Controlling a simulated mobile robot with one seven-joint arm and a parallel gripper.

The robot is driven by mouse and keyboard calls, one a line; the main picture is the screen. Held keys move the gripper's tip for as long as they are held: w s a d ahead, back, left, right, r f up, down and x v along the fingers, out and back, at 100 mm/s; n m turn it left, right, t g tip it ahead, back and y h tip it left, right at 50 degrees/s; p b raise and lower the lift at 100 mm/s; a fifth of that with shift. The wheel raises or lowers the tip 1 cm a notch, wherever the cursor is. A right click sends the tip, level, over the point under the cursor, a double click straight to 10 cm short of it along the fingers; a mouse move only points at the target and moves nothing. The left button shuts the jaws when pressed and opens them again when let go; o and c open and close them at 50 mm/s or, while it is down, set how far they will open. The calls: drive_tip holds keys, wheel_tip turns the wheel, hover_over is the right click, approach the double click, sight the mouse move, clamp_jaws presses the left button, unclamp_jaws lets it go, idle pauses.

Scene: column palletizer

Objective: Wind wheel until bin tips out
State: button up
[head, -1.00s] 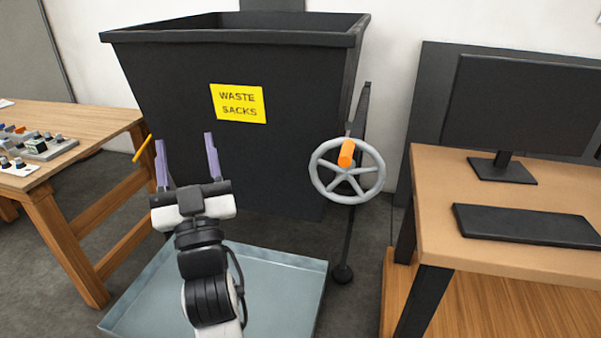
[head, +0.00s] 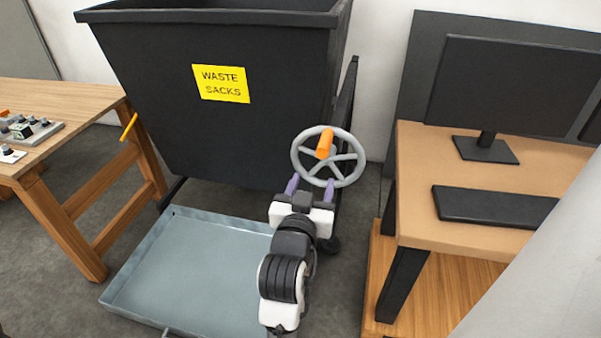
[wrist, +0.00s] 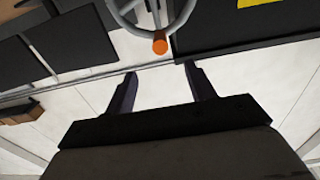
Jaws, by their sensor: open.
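The grey spoked wheel (head: 350,163) with an orange handle (head: 325,144) stands at the right side of the black bin (head: 150,110). The bin carries a yellow "WASTE SACKS" label and stands upright. My gripper (head: 311,187) is open and empty, with its purple fingers just below the wheel's lower rim in the head view. In the wrist view, my gripper (wrist: 160,85) has a clear gap between its fingers. The orange handle (wrist: 160,46) and part of the wheel (wrist: 181,14) show beyond the fingertips, apart from them. The inside of the bin is mostly hidden.
A shallow grey tray (head: 190,270) lies on the floor before the bin. A wooden desk (head: 415,225) with a monitor (head: 510,95) and keyboard (head: 485,206) stands close on the right. A wooden workbench (head: 85,95) stands left.

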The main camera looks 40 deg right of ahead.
sight(324, 146)
drive_tip(key=x, duration=1.4)
drive_tip(key=shift+w+d+b, duration=0.25)
drive_tip(key=shift+b, duration=0.05)
drive_tip(key=shift+c, duration=0.4)
drive_tip(key=c, duration=1.1)
